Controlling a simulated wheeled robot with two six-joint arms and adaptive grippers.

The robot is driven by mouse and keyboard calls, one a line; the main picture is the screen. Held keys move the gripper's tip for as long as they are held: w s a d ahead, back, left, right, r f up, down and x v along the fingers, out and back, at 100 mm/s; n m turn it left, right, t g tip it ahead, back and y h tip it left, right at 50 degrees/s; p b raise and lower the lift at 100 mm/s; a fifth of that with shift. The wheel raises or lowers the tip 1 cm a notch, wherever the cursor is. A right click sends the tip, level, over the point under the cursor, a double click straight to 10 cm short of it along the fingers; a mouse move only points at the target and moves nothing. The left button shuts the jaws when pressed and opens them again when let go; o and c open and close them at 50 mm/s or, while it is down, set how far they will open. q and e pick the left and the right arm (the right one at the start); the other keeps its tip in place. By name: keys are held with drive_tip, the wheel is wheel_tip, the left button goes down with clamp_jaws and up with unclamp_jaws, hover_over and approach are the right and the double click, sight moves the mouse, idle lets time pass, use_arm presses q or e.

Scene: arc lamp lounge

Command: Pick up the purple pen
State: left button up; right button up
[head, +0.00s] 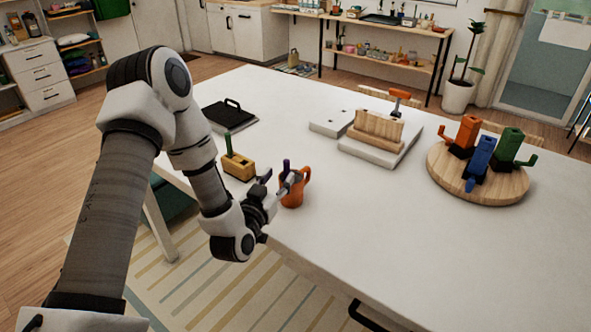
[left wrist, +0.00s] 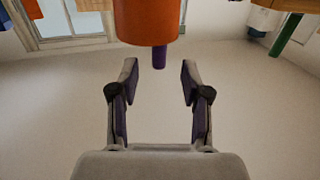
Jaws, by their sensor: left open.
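The purple pen (head: 286,165) stands upright in an orange mug (head: 299,190) near the left edge of the white table. In the left wrist view the scene looks upside down: the pen (left wrist: 159,58) points downward from the orange mug (left wrist: 146,22). My left gripper (head: 279,182) is at the mug, its fingers spread. In the left wrist view its open fingertips (left wrist: 159,70) lie on either side of the pen's line, with a gap around the pen and nothing held. The pen's lower part is hidden in the mug. My right gripper is not in view.
A wooden block (head: 239,166) with a green pen stands left of the mug. A black flat item (head: 228,115) lies behind it. A wooden holder (head: 378,131) and a round wooden board (head: 487,190) with colored mugs stand to the right. The table's front (head: 400,250) is clear.

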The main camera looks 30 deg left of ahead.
sight(285, 167)
use_arm(q)
drive_tip(key=shift+w+r+t+p, duration=0.3)
drive_tip(key=shift+w+r+p, duration=0.4)
drive_tip(key=shift+r, duration=0.15)
drive_tip(key=w, duration=0.1)
drive_tip(key=w+f, duration=0.1)
drive_tip(key=w, duration=0.1)
drive_tip(key=w+a+p, duration=0.1)
drive_tip(key=shift+w+f, duration=0.25)
drive_tip(key=shift+w, duration=0.05)
drive_tip(key=shift+s+r, duration=0.2)
drive_tip(key=shift+s, duration=0.2)
drive_tip(key=c, duration=0.5)
clamp_jaws()
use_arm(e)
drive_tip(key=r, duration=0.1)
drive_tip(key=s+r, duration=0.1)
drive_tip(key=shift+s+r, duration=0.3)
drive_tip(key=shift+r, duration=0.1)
